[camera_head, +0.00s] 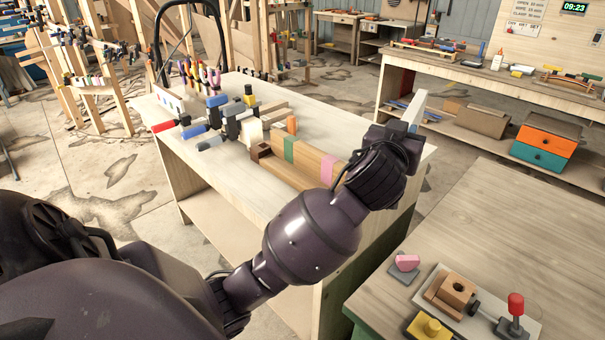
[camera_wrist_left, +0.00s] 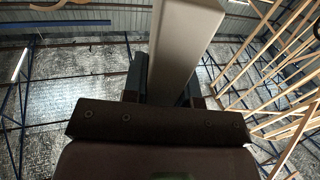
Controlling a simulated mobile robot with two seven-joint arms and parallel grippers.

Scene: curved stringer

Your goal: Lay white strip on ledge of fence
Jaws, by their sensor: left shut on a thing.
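My left gripper (camera_head: 413,127) is up over the right end of the middle workbench. It is shut on a white strip (camera_head: 418,106), which stands up steeply from the jaws. In the left wrist view the white strip (camera_wrist_left: 182,45) rises between the two dark fingers and runs out of the top of the picture. A long wooden piece (camera_head: 308,162) with green and pink bands lies along the bench, apparently the fence. My left arm hides its right part, and I cannot make out its ledge clearly. My right gripper is not in view.
Several clamps (camera_head: 215,115) crowd the back left of the workbench (camera_head: 300,108). A nearer table (camera_head: 500,220) at right carries a pink-topped block (camera_head: 406,262), a wooden block with a hole (camera_head: 455,291) and a red-knobbed part (camera_head: 515,305).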

